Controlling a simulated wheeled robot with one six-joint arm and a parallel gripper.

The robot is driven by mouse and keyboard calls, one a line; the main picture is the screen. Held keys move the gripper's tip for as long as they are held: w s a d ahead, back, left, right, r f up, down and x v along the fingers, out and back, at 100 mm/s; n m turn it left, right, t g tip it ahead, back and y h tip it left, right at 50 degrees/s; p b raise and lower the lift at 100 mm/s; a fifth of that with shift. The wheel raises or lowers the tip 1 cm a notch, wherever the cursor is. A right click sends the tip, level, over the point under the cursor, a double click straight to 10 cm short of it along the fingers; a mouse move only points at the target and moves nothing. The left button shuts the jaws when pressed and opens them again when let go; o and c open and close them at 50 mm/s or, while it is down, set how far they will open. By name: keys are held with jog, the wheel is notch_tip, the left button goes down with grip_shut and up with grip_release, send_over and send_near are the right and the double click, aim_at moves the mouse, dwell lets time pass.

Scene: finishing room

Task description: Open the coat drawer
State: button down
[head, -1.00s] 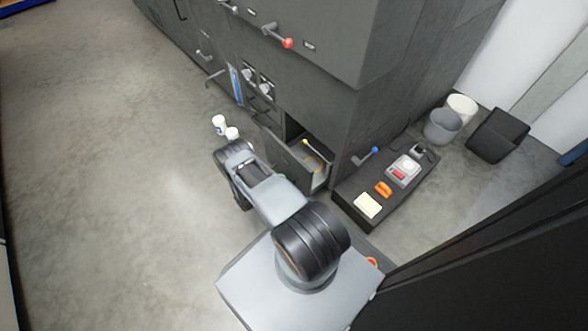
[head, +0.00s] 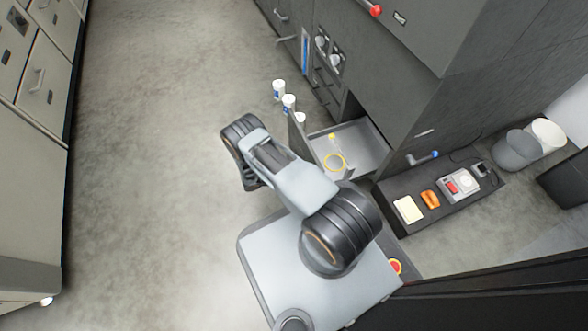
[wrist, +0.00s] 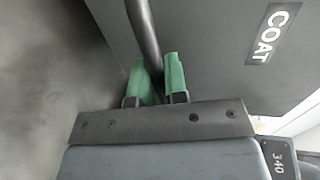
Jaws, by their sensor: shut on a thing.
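The coat drawer (head: 366,140) stands well out of the dark cabinet in the head view. Its inside shows, with a yellow ring (head: 334,162) and a small yellow-capped item (head: 332,140) in it. In the wrist view its dark front (wrist: 215,70) bears a white "COAT" label (wrist: 272,33). A dark bar handle (wrist: 146,35) runs down from the top edge there. My gripper (wrist: 158,82) has its green fingertips on either side of this bar and is shut on it. In the head view my arm hides the gripper and handle.
White cups (head: 278,90) stand beyond the drawer front. A low dark bench (head: 408,185) at the right holds an orange item (head: 430,199), a pale block (head: 408,209) and a grey device (head: 459,185). Pale cabinets (head: 40,120) line the left. Open floor (head: 150,150) lies between.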

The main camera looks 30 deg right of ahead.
jog(key=c, duration=1.2)
grip_release()
jog(key=shift+o, duration=0.2)
jog(key=shift+a, duration=0.1)
jog(key=p+v, duration=0.2)
jog(key=v, duration=1.1)
jog(key=shift+a, duration=0.3)
